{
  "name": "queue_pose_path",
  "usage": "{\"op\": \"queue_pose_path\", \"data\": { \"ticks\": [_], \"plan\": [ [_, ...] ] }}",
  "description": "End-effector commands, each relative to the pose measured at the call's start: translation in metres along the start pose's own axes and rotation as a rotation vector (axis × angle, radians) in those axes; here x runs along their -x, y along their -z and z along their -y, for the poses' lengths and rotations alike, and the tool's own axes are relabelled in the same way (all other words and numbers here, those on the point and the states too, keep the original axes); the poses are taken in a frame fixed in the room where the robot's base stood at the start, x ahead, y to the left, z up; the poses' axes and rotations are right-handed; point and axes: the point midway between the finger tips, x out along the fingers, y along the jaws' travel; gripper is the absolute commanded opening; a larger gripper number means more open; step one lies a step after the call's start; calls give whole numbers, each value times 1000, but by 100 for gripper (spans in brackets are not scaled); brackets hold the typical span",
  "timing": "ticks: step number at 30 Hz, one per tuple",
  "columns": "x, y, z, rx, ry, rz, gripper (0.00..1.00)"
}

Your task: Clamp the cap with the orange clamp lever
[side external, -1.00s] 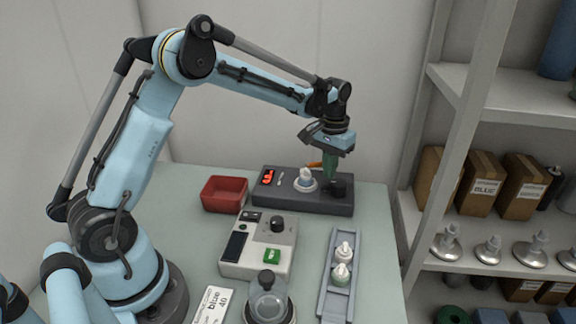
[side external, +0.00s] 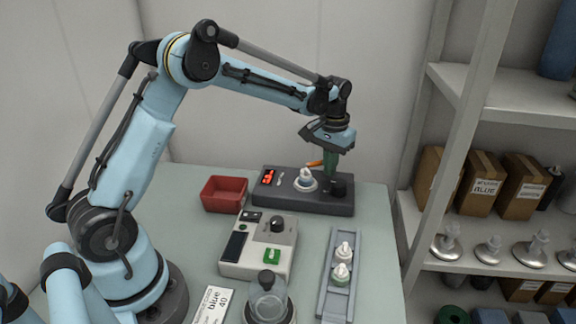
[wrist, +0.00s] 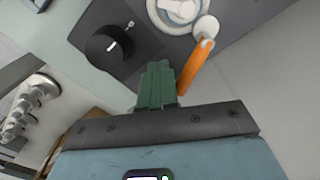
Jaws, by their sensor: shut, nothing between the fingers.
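The orange clamp lever (wrist: 195,68) runs down and left from a pale round pivot in the wrist view. It also shows as a small orange piece (side external: 315,163) in the side view. My gripper (wrist: 157,72) has its green fingers together, empty, just left of the lever; whether they touch it I cannot tell. The cap (side external: 306,174) sits upright in a round white seat on the dark grey fixture (side external: 275,202). In the wrist view the cap and seat (wrist: 178,10) are cut by the top edge. My gripper (side external: 331,163) is above the fixture's right part.
A black knob (wrist: 109,48) stands on the fixture left of my fingers. A red bin (side external: 223,194), a control box (side external: 258,247) and a rail (side external: 333,295) with two white-topped parts are on the table. A loaded shelf (side external: 500,113) stands at the right.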

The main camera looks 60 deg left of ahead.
Motion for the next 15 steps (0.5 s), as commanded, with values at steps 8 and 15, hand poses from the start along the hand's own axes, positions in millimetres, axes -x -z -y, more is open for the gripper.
{"op": "queue_pose_path", "data": {
  "ticks": [8,15],
  "plan": [
    [0,7,6,1,0,0,0],
    [0,8,7,1,0,0,0]
  ]
}}
